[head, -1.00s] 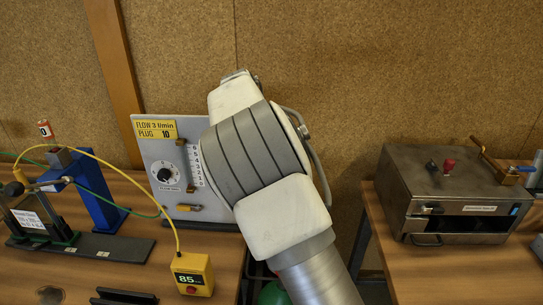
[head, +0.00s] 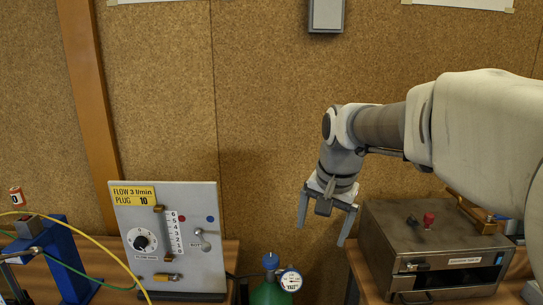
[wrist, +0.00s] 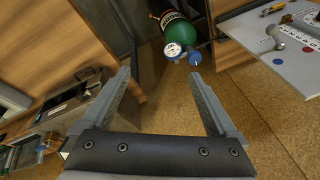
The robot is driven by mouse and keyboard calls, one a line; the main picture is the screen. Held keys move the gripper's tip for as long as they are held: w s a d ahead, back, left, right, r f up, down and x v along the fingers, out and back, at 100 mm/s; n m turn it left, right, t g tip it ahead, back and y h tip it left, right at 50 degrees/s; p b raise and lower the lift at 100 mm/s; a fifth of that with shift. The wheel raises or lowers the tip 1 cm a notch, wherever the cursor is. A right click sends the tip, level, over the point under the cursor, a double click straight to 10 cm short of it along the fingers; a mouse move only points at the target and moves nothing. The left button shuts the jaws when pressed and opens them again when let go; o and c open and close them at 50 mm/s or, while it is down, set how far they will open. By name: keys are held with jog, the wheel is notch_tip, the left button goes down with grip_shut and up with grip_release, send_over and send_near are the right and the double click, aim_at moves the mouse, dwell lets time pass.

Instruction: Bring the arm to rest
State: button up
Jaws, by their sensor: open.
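My gripper (head: 328,202) hangs at the end of my arm in the head view, its fingers pointing down. It is in the air between the flow panel and the metal oven box, with nothing between its fingers. In the wrist view my gripper (wrist: 166,92) shows both fingers wide apart and empty. My arm comes in from the right edge of the head view and bends down at the wrist.
A flow panel (head: 200,215) stands left on a table. A green gas cylinder (head: 270,293) with a gauge is low between the tables. A metal oven box (head: 385,235) stands right. A blue stand (head: 72,265) with cables is far left. Cork wall (head: 270,90) behind.

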jog(key=s+d+f+n+t, duration=0.1)
jog(key=s+d+n, duration=0.1)
jog(key=s, duration=0.8)
jog(key=s+d+f+n+t, duration=0.1)
jog(key=s+n, duration=0.2)
jog(key=s, duration=0.7)
jog(key=shift+s+d+f+n+h, duration=0.3)
jog(key=shift+d+n, duration=0.1)
